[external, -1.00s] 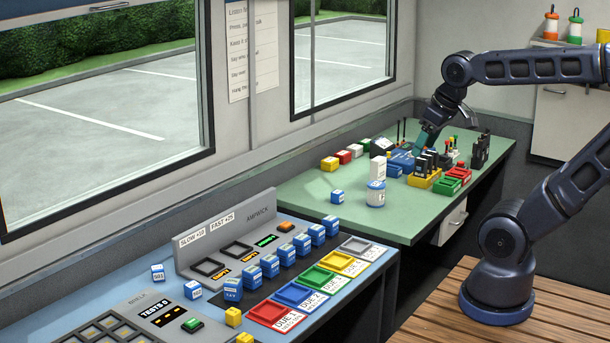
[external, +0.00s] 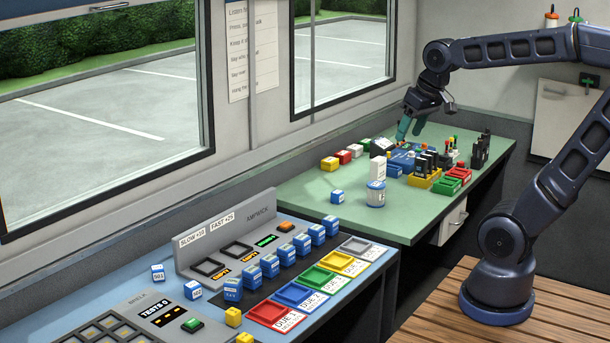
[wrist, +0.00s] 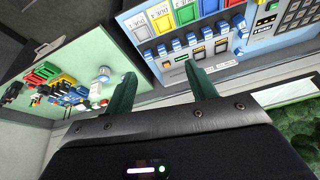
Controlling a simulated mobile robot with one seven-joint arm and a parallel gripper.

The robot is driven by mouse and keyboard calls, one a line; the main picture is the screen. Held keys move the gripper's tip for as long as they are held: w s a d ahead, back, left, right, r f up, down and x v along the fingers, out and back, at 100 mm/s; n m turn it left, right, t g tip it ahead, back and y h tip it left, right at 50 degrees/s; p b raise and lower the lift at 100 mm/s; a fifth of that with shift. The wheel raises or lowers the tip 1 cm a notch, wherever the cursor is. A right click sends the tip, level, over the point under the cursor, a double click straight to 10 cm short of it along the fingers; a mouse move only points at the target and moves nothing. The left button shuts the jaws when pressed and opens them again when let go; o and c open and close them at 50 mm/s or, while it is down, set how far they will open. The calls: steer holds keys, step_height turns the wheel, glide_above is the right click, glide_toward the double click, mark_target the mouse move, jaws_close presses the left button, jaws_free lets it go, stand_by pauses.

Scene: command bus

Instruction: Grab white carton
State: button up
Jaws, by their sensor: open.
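The white carton (external: 378,169) stands upright on the green table, just behind a white jar with a blue label (external: 376,192). In the wrist view, a white shape that looks like the carton (wrist: 95,91) is left of my fingers, but it is small. My gripper (external: 410,128) is above the green table, higher than the carton and to its right in the external view. Its teal fingers (wrist: 160,74) are apart with nothing between them. The jar hides the carton's lower front in the external view.
Small coloured boxes (external: 344,157) lie left of the carton. A blue box (external: 337,197) sits nearer. The table's front left is clear. A console (external: 245,235) is on the nearer desk.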

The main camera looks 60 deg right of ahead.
steer(key=w+d+m, duration=0.5)
steer(key=w+d, duration=0.4)
steer(key=w, duration=0.5)
steer(key=m+g+h, duration=0.4)
steer(key=m, duration=0.7)
glide_above(379, 166)
steer(key=w+a, duration=0.2)
step_height(379, 166, down, 25)
steer(key=shift+s+d+f+g, duration=0.15)
steer(key=shift+d+f+g, duration=0.15)
steer(key=shift+d+f, duration=0.45)
steer(key=x, duration=0.9)
steer(key=shift+d+f, duration=0.2)
steer(key=shift+d, duration=0.1)
steer(key=c, duration=1.1)
steer(key=shift+r, duration=0.15)
